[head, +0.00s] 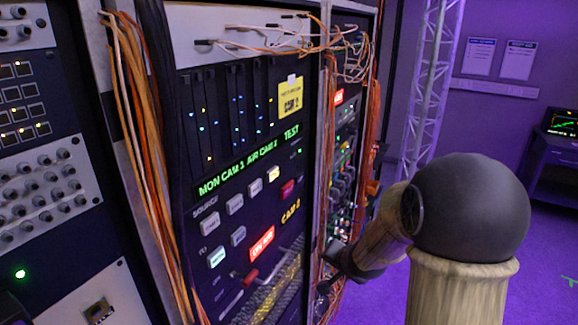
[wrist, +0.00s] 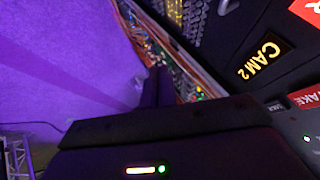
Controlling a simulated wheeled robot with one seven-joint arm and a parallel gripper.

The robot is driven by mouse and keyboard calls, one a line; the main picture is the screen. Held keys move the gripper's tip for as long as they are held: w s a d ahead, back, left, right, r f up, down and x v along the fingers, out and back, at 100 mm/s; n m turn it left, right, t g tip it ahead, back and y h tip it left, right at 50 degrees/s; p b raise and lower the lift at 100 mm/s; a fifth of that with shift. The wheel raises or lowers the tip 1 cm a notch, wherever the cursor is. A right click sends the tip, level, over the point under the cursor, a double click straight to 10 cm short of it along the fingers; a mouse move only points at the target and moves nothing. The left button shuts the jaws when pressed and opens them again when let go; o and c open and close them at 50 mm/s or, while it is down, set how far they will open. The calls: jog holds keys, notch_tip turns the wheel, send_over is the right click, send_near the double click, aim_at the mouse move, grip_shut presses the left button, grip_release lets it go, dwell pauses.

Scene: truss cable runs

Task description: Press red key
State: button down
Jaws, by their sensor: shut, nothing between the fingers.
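A dark red key (head: 288,188) sits on the black switcher panel in the head view, just above the amber "CAM 2" readout (head: 291,212). The readout also shows in the wrist view (wrist: 260,58). A red piece with letters reading "AKE" (wrist: 304,97) is cut off at the right edge of the wrist view; I cannot tell if it is the same key. My gripper (wrist: 158,78) is shut and empty, its tips over the cable gap and purple floor, apart from the keys. In the head view its dark end (head: 335,257) is by the rack's right edge, partly hidden.
Left of the red key are several pale keys (head: 235,203) and a lit red "ON AIR" sign (head: 262,244). Orange cable bundles (head: 148,130) hang at the panel's left, others (head: 368,120) at its right. A truss (head: 428,85) stands behind; purple floor is open at right.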

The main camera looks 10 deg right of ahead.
aim_at(288, 190)
jog(key=w+r+m+t+y+p, duration=0.1)
jog(key=w+r+m+p, duration=0.1)
jog(key=r+p, duration=0.3)
jog(key=w+r+m+t+y+p, duration=0.1)
jog(key=w+r+m+y+p, duration=0.1)
jog(key=w+r+p, duration=0.3)
notch_tip(288, 190, up, 4)
jog(key=shift+f+m+t+y+p, duration=0.15)
jog(key=shift+m+t+y+p, duration=0.15)
jog(key=shift+m+p, duration=0.15)
jog(key=shift+w+a, duration=0.1)
jog(key=shift+a, duration=0.05)
jog(key=w+a+b, duration=0.3)
jog(key=w+a, duration=0.2)
jog(key=a, duration=0.2)
jog(key=shift+w+a, duration=0.1)
jog(key=shift+a, duration=0.05)
dwell(1.3)
jog(key=shift+w+a, duration=0.2)
